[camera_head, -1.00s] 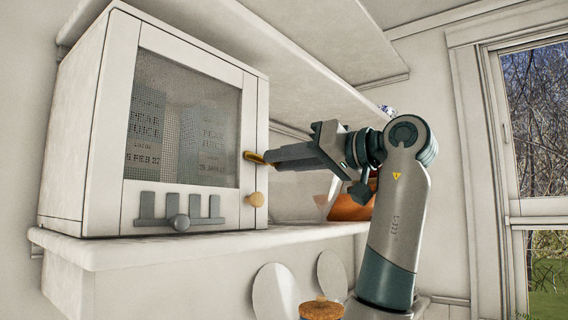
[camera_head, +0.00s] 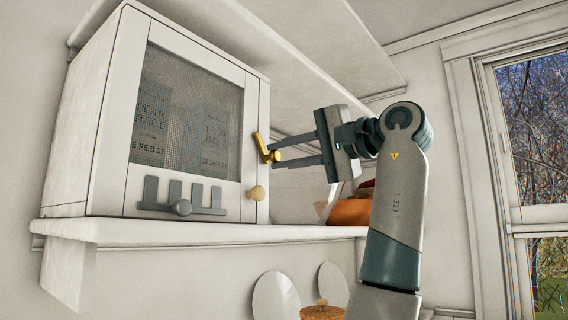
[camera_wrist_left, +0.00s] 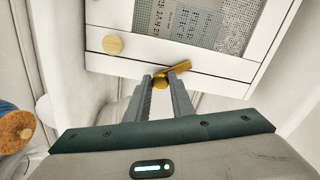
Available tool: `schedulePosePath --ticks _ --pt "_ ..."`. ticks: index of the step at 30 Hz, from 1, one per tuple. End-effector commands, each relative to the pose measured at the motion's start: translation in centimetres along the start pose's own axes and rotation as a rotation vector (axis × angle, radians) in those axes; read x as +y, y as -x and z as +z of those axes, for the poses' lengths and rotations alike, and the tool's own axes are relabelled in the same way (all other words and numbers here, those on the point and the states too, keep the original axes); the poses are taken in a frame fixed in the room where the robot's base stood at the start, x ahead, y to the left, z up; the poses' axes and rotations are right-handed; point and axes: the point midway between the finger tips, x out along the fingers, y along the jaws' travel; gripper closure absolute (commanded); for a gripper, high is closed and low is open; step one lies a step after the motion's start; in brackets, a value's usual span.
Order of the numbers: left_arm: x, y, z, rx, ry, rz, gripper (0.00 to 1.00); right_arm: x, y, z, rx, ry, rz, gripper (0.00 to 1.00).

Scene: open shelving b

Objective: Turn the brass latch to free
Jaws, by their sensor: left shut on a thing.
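The brass latch (camera_head: 261,145) sits on the right frame of a white mesh-fronted cabinet (camera_head: 110,120). In the head view its lever points up, leaning slightly left. My left gripper (camera_head: 271,154) is shut on the latch, with one finger above and one below its lower end. In the left wrist view the latch (camera_wrist_left: 176,70) shows between the fingertips (camera_wrist_left: 164,76), its lever slanting up to the right. Part of it is hidden by the fingers. My right gripper is in neither view.
A round wooden knob (camera_head: 256,193) is on the cabinet front below the latch. Grey hooks (camera_head: 181,207) are along the bottom. An orange-brown bowl (camera_head: 350,211) is behind my arm.

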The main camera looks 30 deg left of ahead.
Motion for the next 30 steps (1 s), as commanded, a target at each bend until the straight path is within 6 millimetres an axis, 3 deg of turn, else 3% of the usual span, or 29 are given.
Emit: schedulePosePath --ticks 15,30 --pt "0.0 0.0 0.0 0.0 -0.458 0.0 1.0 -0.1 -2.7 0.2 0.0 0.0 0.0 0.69" --pt "-0.1 0.0 -0.1 0.0 -0.628 0.0 1.0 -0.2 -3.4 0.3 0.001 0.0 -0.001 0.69"
